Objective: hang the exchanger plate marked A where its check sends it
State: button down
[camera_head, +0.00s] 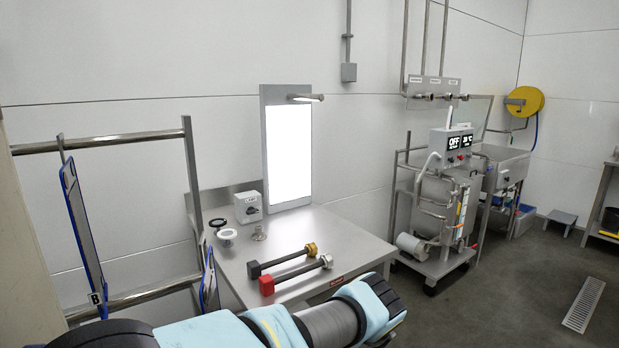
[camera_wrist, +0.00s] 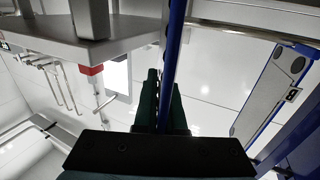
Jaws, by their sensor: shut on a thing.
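A thin blue-edged plate (camera_wrist: 174,50) is seen almost edge-on in the wrist view, between the dark green fingers of my gripper (camera_wrist: 163,98). My gripper is shut on it. The plate in the head view (camera_head: 209,285), by the left end of the steel table, appears to be this one. Its mark cannot be read in either view. Another blue-edged plate, marked B (camera_head: 85,235), hangs on the rail rack (camera_head: 100,143) at the left. It also shows at the right of the wrist view (camera_wrist: 272,90). My gripper's fingers are hidden in the head view.
A wheeled tank unit (camera_head: 440,210) and sink stand right. Floor at the right is open around a drain (camera_head: 584,304).

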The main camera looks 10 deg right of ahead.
aim_at(211, 314)
notch_tip(211, 314, up, 5)
jog(key=p, duration=0.3)
jog(key=shift+r, duration=0.2)
jog(key=shift+f, duration=0.1)
